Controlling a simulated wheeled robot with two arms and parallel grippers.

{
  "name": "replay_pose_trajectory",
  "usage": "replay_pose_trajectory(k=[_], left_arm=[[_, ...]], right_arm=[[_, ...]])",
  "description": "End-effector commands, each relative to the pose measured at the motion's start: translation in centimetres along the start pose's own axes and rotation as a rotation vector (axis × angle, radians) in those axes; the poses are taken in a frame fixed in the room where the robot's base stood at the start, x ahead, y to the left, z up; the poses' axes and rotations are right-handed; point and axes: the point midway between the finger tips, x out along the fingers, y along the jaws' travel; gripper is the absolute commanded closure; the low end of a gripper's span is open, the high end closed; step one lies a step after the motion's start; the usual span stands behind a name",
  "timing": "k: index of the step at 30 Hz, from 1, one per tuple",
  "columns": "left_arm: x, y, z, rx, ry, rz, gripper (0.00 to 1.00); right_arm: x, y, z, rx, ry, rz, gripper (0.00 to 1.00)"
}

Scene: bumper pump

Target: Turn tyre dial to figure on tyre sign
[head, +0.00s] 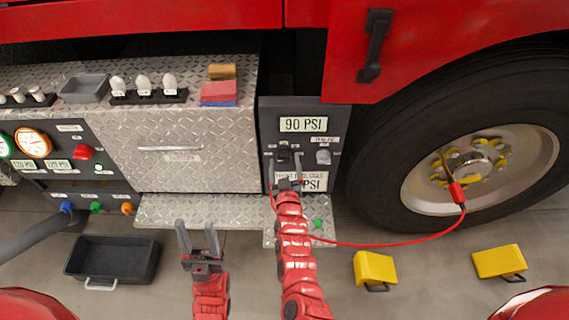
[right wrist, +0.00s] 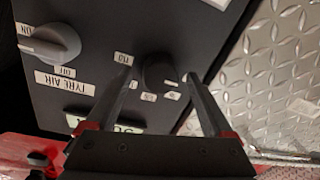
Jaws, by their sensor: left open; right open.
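The dark tyre panel (head: 268,112) carries a pale sign reading 90 PSI (head: 303,124). A lower white sign (head: 315,185) ends in PSI; my right gripper hides its figure. The black tyre dial (right wrist: 158,72) has small number labels around it, too small to read surely, and a pale pointer mark at its right side in the right wrist view. My right gripper (head: 286,160) is open, its fingers on either side of the dial; I cannot tell whether they touch it. My left gripper (head: 197,228) is open and empty, low in front of the diamond-plate step.
A grey tyre air knob (right wrist: 50,43) sits beside the dial. A red hose (head: 400,243) runs to the wheel (head: 450,175). Yellow chocks (head: 375,268) and a black bin (head: 112,258) are on the floor. The diamond-plate step (head: 190,210) juts out below.

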Motion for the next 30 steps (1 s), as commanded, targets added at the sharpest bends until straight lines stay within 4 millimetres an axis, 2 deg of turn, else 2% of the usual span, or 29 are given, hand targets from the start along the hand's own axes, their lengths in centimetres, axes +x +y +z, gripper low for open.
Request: replay_pose_trajectory(k=[1, 2, 15, 23, 30], left_arm=[[0.00, 0.00, 0.00, 0.000, 0.000, 0.000, 0.50], [0.00, 0.00, 0.00, 0.000, 0.000, 0.000, 0.50], [0.00, 0.00, 0.00, 0.000, 0.000, 0.000, 0.50], [-0.09, 0.01, 0.01, 0.000, 0.000, 0.000, 0.50], [-0.47, 0.02, 0.07, 0.000, 0.000, 0.000, 0.50]], right_arm=[[-0.01, -0.01, -0.01, 0.000, 0.000, 0.000, 0.16], [-0.01, -0.01, -0.02, 0.000, 0.000, 0.000, 0.21], [-0.01, 0.00, -0.05, 0.000, 0.001, 0.000, 0.99], [0.00, -0.02, -0.06, 0.026, 0.004, 0.000, 0.99], [0.05, -0.06, -0.06, 0.145, 0.014, 0.002, 0.99]])
